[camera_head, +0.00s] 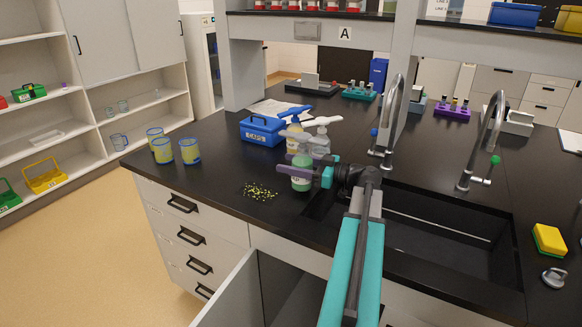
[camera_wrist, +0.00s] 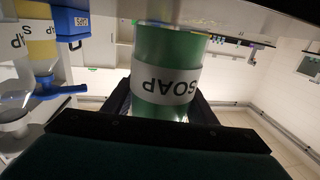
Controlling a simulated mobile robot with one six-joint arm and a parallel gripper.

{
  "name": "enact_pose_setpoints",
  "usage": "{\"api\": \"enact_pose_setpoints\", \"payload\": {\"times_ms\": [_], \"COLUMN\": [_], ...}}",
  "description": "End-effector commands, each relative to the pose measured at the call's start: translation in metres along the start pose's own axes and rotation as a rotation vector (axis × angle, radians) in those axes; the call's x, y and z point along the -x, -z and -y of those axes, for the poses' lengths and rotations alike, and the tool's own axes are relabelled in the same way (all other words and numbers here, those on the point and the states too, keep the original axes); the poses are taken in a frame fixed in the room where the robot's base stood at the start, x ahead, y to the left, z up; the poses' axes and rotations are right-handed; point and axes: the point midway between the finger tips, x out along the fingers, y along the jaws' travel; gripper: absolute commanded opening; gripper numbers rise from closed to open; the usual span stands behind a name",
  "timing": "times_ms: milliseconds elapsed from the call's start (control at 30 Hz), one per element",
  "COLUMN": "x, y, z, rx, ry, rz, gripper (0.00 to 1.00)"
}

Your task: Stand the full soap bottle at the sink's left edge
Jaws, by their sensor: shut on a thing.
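A green soap bottle (camera_head: 301,180) stands upright just left of the sink (camera_head: 440,245). My gripper (camera_head: 308,173) is shut around its body from the right. In the wrist view the bottle (camera_wrist: 165,55) appears upside down between my two dark fingers (camera_wrist: 162,105), its white SOAP label readable. The bottle looks green over the part that shows. I cannot tell whether its base touches the bench. Right behind it stand a blue-topped bottle with yellow contents (camera_head: 295,142) and a clear bottle with a white pump (camera_head: 320,145); both also show at the left of the wrist view.
Yellow-green specks (camera_head: 259,191) lie scattered on the bench left of the bottle. A blue CAPS box (camera_head: 262,131) stands behind, with several yellow-filled beakers (camera_head: 189,151) at the far left. Two taps (camera_head: 388,125) rise behind the sink. A cupboard door (camera_head: 232,297) hangs open below.

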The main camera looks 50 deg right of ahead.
Motion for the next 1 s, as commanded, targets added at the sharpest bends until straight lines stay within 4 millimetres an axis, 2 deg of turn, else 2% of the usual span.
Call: {"api": "enact_pose_setpoints", "payload": {"times_ms": [200, 733, 767, 867, 1000], "x": [-0.001, -0.001, -0.001, -0.001, -0.001], "y": [-0.011, -0.016, -0.017, -0.016, -0.016], "z": [0.0, 0.0, 0.0, 0.0, 0.0], "rx": [0.0, 0.001, 0.001, 0.001, 0.001], "ry": [0.001, 0.001, 0.001, 0.001, 0.001], "rz": [-0.002, -0.002, 0.0, 0.0, 0.0], "gripper": [0.06, 0.06, 0.55, 0.7, 0.7]}}
